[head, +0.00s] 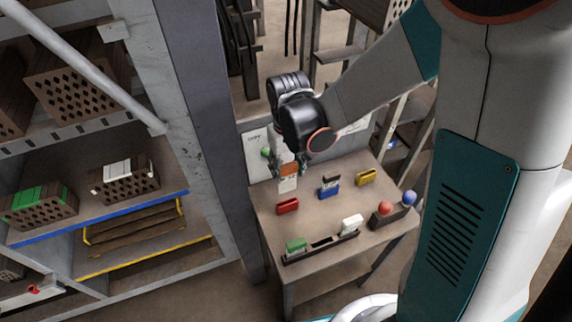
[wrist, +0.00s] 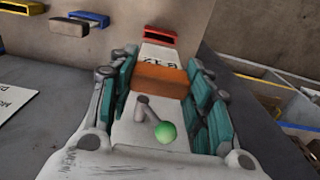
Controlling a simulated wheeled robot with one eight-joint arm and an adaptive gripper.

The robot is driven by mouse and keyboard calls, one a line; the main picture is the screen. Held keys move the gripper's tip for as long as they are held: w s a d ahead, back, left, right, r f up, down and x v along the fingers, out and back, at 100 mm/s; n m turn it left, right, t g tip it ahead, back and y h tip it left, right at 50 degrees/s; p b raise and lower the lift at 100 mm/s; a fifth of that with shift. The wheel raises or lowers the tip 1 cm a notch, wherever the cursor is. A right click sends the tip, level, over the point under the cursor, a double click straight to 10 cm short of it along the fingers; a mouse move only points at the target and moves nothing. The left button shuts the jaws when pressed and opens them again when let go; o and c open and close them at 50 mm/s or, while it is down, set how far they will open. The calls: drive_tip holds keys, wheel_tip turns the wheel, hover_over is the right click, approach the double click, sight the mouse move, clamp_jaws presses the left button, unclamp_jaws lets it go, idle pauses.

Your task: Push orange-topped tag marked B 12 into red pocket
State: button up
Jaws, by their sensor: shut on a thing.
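The orange-topped tag (head: 287,184) is a white slab with an orange upper part, held upright in the head view. In the wrist view the tag (wrist: 161,53) shows upside-down dark marking that looks like B 12. My gripper (head: 289,168) is shut on its orange part, with teal pads (wrist: 160,80) on both sides. The red pocket (head: 288,206) stands on the table just below the tag in the head view. In the wrist view the red pocket (wrist: 148,36) lies just beyond the tag's far end. Whether the tag's end touches the pocket cannot be told.
A black rack (head: 320,243) at the front holds green and white pieces. Red (head: 385,208) and blue (head: 409,197) balls sit at right. A green knob (wrist: 165,133) shows between the fingers.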

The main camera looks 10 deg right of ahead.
drive_tip(key=b, duration=0.3)
hover_over(287, 189)
drive_tip(key=shift+w+d+f, duration=0.1)
drive_tip(key=shift+f, duration=1.1)
drive_tip(key=shift+w+f, duration=0.1)
drive_tip(key=shift+f, duration=1.1)
drive_tip(key=shift+f+b, duration=2.65)
drive_tip(key=shift+f, duration=0.35)
drive_tip(key=o, duration=1.1)
drive_tip(key=shift+o, duration=0.2)
drive_tip(key=shift+r, duration=0.15)
wheel_tip(287, 189, up, 12)
drive_tip(key=shift+s+f, duration=0.1)
